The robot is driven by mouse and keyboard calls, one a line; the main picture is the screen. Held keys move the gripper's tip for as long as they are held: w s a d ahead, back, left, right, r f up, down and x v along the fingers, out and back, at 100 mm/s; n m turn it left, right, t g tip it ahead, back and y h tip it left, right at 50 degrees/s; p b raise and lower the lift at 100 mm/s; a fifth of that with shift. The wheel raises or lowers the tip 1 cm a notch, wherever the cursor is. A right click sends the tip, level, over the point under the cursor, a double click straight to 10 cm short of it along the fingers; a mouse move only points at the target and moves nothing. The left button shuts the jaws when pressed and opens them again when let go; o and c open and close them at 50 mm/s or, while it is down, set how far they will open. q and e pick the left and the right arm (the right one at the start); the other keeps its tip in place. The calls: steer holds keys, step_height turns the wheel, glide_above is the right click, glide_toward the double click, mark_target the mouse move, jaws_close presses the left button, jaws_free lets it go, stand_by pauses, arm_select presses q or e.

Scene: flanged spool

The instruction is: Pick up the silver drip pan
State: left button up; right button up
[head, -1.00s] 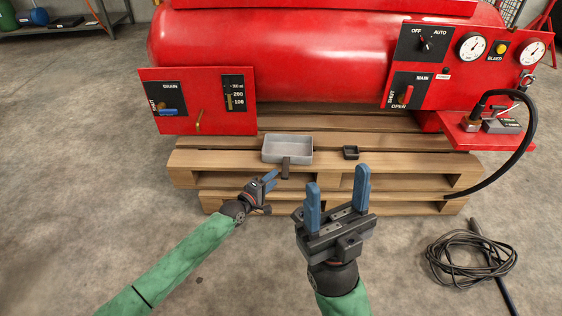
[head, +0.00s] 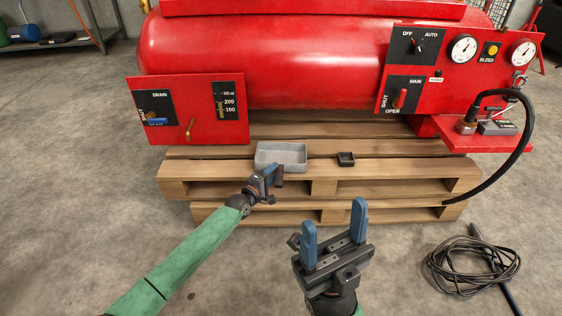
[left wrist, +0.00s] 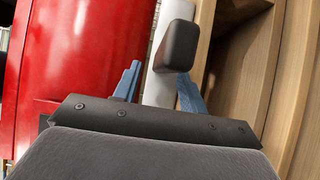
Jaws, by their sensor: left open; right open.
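The silver drip pan (head: 281,153) is a shallow grey rectangular tray on the pallet's top, below the red tank. Its dark handle sticks out over the pallet's front edge toward me. My left gripper (head: 271,176) is at the handle, in front of the pan. In the left wrist view the dark handle (left wrist: 181,46) shows end-on near the open blue fingers (left wrist: 160,82), with part of the pale pan (left wrist: 158,88) behind. I cannot tell whether the handle is fully between the fingers. My right gripper (head: 334,234) is open and empty, in front of the pallet.
The wooden pallet (head: 400,170) carries the red tank (head: 270,60). A black hose curves at the right, and a coiled cable (head: 470,262) lies on the floor.

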arm_select(q)
steer(key=shift+w, duration=0.2)
steer(key=shift+d, duration=0.1)
jaws_close()
steer(key=shift+r, duration=0.15)
